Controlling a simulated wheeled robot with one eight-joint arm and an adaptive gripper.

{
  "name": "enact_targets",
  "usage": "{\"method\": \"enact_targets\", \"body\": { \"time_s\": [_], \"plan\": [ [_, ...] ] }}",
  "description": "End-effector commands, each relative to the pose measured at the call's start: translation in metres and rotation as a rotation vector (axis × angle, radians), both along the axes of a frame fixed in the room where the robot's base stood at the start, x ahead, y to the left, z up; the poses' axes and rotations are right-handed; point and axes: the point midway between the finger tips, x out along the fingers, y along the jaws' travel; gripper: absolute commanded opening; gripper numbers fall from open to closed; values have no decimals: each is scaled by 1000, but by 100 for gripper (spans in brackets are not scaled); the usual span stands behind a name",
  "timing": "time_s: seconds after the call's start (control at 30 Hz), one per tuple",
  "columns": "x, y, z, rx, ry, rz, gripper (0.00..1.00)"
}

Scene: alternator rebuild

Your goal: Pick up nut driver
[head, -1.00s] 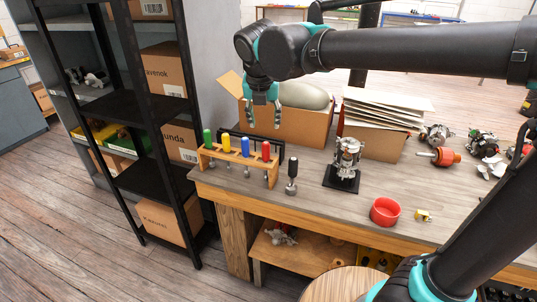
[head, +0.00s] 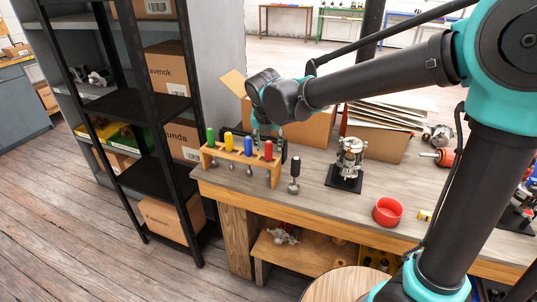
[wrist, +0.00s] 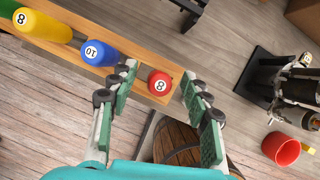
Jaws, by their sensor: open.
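Several nut drivers with coloured handles stand in a wooden rack (head: 222,155) at the left end of the bench. The handles are green (head: 210,134), yellow (head: 228,141), blue (head: 247,146) and red (head: 268,151). My gripper (head: 267,137) is just above the red handle, open and empty. The blue handle (wrist: 98,53), marked 10, is outside the left finger. I cannot tell whether the fingers overlap the red handle in height.
A black-handled driver (head: 295,167) stands upright on the bench right of the rack. A metal assembly on a black base (head: 344,183) and a red bowl (head: 387,212) are further right. Cardboard boxes (head: 312,131) stand behind. A black shelf (head: 150,130) is at the left.

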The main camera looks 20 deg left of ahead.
Motion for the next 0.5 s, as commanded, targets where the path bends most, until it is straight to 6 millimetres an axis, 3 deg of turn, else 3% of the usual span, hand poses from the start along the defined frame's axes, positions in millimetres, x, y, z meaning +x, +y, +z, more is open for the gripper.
{"method": "enact_targets", "body": {
  "time_s": [0.23,0.5],
  "plan": [
    [1,0,-2,0,0,0,48],
    [1,0,-2,0,0,0,16]
  ]
}}
